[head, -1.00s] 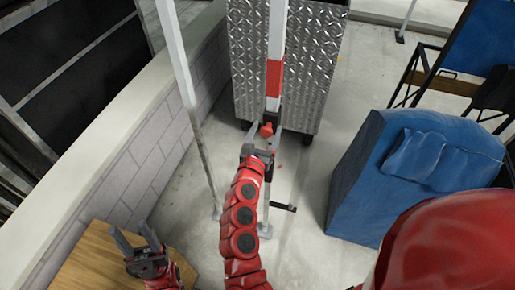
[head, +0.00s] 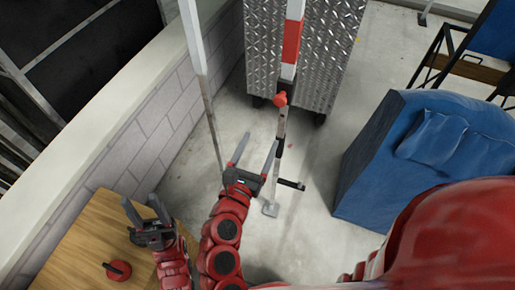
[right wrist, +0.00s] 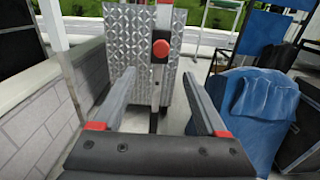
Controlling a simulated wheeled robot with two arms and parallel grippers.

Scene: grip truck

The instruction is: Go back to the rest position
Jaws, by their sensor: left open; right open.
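My left gripper (head: 143,213) is open and empty above the wooden table at the lower left in the head view. My right gripper (head: 255,152) is open and empty, its fingers pointing away from me toward the post. The right wrist view shows its two fingers (right wrist: 162,100) apart with nothing between them held. Beyond them stands an upright red-and-white post (head: 291,42) with a red knob (head: 280,99). The knob also shows in the right wrist view (right wrist: 161,48), beyond the fingertips and apart from them.
A wooden table (head: 85,235) with a red round object (head: 118,270) is at lower left. A low block wall (head: 140,140) runs along the left. A metal diamond-plate cabinet (head: 335,45) stands behind the post. A blue covered object (head: 375,170) stands at right.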

